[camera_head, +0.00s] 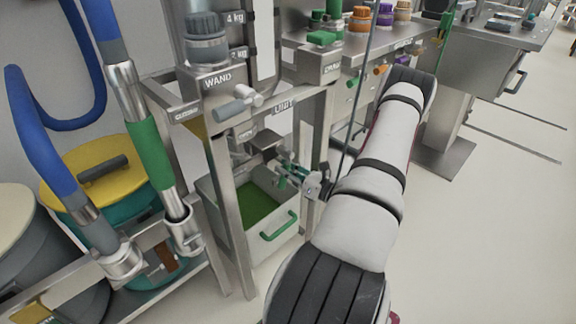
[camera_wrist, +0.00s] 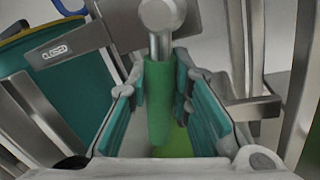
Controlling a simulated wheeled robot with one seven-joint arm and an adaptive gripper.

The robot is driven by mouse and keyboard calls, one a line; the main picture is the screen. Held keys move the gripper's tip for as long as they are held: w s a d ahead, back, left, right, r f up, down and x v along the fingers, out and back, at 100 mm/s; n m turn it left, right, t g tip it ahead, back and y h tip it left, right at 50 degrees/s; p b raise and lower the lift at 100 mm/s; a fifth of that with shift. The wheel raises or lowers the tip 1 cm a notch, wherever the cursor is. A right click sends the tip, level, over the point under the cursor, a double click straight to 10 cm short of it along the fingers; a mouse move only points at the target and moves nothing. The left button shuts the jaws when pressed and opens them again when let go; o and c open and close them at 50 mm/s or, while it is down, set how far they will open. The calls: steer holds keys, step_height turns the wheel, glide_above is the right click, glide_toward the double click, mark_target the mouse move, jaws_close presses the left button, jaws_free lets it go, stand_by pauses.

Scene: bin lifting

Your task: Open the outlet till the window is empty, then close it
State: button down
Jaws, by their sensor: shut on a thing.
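My gripper (camera_head: 292,176) is at the outlet, below the hopper marked WAND. In the wrist view its teal pads lie on both sides of the green outlet handle (camera_wrist: 159,105), and it is shut on it. The handle hangs from a grey metal pivot (camera_wrist: 161,14). A plate reading CLOSED (camera_wrist: 54,51) is left of the handle. The weight scale with 4 kg and 2 kg marks (camera_head: 237,53) is at the top in the head view; I cannot tell the window's fill level. A bin (camera_head: 272,246) with green contents stands under the outlet.
A metal frame post (camera_head: 229,215) stands left of the bin. A yellow-lidded teal drum (camera_head: 95,170) and blue hoses (camera_head: 40,150) are at the left. A bench with coloured caps (camera_head: 361,18) is behind. The floor at right (camera_head: 500,220) is clear.

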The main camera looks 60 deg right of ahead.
steer(key=m, duration=0.1)
steer(key=a+m+p, duration=0.1)
steer(key=r+m+p, duration=0.1)
steer(key=m, duration=0.1)
steer(key=shift+w+a+t+h, duration=0.2)
steer(key=shift+a+t+h, duration=0.1)
steer(key=m+p, duration=0.1)
steer(key=m, duration=0.1)
steer(key=a+r+m+p, duration=0.1)
steer(key=m, duration=0.1)
steer(key=shift+w+r+h+p, duration=0.1)
steer(key=shift+h+p, duration=0.3)
steer(key=m, duration=0.1)
steer(key=r+m+p, duration=0.1)
steer(key=m, duration=0.1)
steer(key=m+h+p, duration=0.1)
steer(key=shift+a+r, duration=0.25)
steer(key=shift+a, duration=0.15)
steer(key=shift+w+r+m+h+p, duration=0.1)
steer(key=shift+r+m+h+p, duration=0.4)
steer(key=shift+m, duration=0.6)
steer(key=shift+w+r+m+h+p, duration=0.15)
steer(key=shift+m+p, duration=0.55)
steer(key=shift+m, duration=0.4)
steer(key=shift+s, duration=0.1)
steer(key=c, duration=1.4)
jaws_free()
steer(key=shift+c, duration=0.2)
steer(key=v, duration=1.2)
